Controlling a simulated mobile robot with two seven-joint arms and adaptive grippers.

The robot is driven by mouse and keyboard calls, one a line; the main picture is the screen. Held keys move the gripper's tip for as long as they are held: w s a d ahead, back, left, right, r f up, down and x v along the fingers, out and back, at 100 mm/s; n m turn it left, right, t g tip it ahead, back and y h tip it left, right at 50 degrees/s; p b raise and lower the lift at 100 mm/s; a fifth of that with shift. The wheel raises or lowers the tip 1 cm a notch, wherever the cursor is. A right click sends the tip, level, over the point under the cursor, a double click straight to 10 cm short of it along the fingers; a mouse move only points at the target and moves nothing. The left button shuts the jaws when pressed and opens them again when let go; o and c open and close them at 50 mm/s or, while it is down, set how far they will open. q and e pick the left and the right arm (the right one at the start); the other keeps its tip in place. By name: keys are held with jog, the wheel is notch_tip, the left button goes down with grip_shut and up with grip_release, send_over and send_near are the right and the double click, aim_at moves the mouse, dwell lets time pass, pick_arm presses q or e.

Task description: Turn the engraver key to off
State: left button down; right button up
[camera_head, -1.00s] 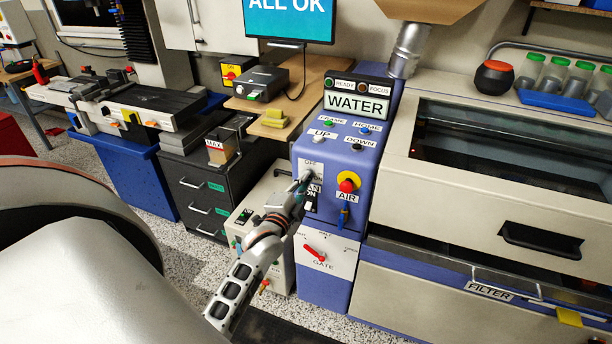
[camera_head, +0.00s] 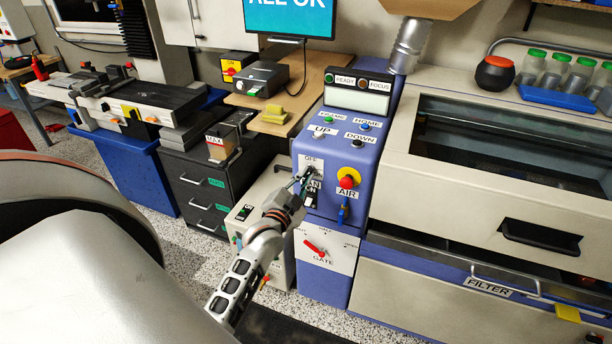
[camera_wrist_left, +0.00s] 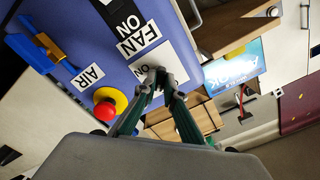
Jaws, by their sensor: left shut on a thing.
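The engraver key sits on the white switch plate (camera_head: 313,161) of the blue control column (camera_head: 345,215); the word OFF shows at the top of that plate. My left gripper (camera_head: 307,177) reaches the plate from the lower left. In the left wrist view its green-sided fingers (camera_wrist_left: 155,78) are closed together on the grey key (camera_wrist_left: 151,73) at the panel face. The fingertips hide most of the key, so I cannot tell exactly where it points. A label partly reading ON shows beside them there. My right gripper is not in view.
The engraver (camera_head: 490,180) stands to the right. A small display (camera_head: 356,100) above the buttons is blank.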

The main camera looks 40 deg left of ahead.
pick_arm(q)
jog(key=n, duration=0.4)
jog(key=shift+n, duration=0.3)
jog(key=n, duration=0.3)
jog(key=c, duration=2.5)
grip_release()
jog(key=shift+n, duration=0.6)
jog(key=shift+c, duration=0.2)
jog(key=o, duration=0.6)
jog(key=shift+c, duration=0.2)
